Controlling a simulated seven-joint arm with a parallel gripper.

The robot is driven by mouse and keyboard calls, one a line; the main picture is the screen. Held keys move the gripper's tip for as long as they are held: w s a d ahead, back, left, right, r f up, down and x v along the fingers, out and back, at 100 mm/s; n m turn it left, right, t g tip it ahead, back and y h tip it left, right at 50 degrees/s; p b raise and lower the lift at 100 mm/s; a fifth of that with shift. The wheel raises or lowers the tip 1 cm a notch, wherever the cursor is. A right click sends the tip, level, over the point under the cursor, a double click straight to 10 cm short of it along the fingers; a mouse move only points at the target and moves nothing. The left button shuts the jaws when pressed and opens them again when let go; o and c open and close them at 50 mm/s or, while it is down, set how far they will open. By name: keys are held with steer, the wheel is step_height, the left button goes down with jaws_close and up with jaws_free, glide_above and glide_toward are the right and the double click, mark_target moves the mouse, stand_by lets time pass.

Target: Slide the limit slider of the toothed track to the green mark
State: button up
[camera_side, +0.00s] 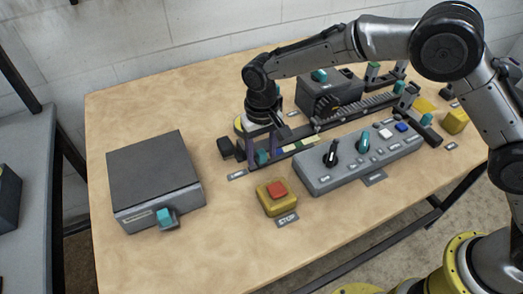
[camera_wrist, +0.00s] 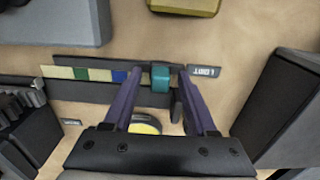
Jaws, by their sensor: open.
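The teal limit slider (camera_wrist: 160,82) sits on its track (camera_wrist: 62,72) near the end by the LIMIT label (camera_wrist: 204,71). The track strip has a green mark (camera_wrist: 81,74) and a blue mark (camera_wrist: 119,77) to the slider's left in the wrist view. My gripper (camera_wrist: 158,73) is open, with one purple finger on each side of the slider and a gap showing beside it. In the side view my gripper (camera_side: 262,148) points down over the track's near-left end, and the slider (camera_side: 262,157) shows between the fingers.
A yellow stop box with a red button (camera_side: 277,190) and a grey control panel (camera_side: 350,160) stand in front of the track. A grey box with a teal handle (camera_side: 155,178) is at left. A dark box (camera_side: 335,90) stands behind the toothed rack (camera_side: 362,108).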

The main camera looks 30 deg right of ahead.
steer(key=shift+c, duration=0.3)
jaws_close()
steer(key=shift+d, duration=0.1)
stand_by(1.0)
